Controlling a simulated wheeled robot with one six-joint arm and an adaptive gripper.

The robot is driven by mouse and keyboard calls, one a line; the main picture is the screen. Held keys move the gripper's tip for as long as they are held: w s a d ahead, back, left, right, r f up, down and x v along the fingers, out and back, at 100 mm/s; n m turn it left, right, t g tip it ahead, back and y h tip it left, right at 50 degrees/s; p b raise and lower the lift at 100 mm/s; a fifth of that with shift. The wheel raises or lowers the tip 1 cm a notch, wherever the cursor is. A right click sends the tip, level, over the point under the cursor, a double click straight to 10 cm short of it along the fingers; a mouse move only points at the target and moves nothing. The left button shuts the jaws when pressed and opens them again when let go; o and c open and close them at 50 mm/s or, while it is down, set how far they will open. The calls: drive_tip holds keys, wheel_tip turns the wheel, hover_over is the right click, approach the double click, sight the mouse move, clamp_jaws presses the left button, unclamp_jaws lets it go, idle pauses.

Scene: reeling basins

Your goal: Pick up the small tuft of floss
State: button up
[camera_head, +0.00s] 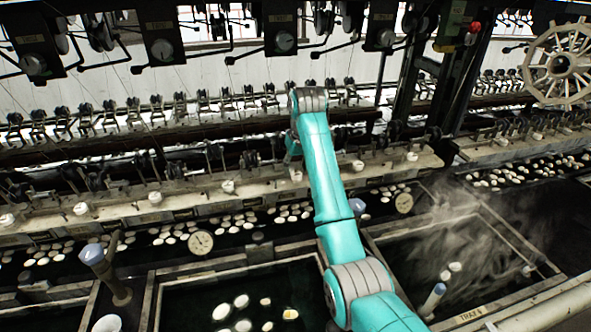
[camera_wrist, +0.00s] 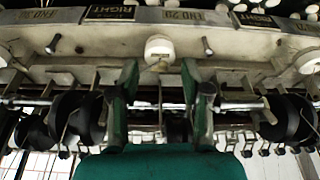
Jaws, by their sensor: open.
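In the wrist view my gripper (camera_wrist: 159,76) is open. Its two dark green fingers stand apart with nothing between their tips. A small white piece (camera_wrist: 158,48) sits on the pale ledge (camera_wrist: 245,45) just beyond the gap; I cannot tell whether it is the tuft of floss or a fitting. In the head view my teal arm reaches over a basin toward the machine, and my gripper is hidden behind it. Similar small white pieces (camera_head: 228,186) are spaced along the ledge (camera_head: 185,204). No tuft is clearly distinguishable.
A dark basin (camera_head: 190,304) with pale cocoons lies at the front, and a steaming basin (camera_head: 408,246) lies at the right. A dial (camera_head: 201,243) and a blue-topped post (camera_head: 92,254) stand near the front. Dark reels and rods crowd behind the ledge.

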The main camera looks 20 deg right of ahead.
drive_tip(key=c, duration=0.8)
drive_tip(key=shift+o, duration=0.2)
drive_tip(key=shift+r, duration=0.15)
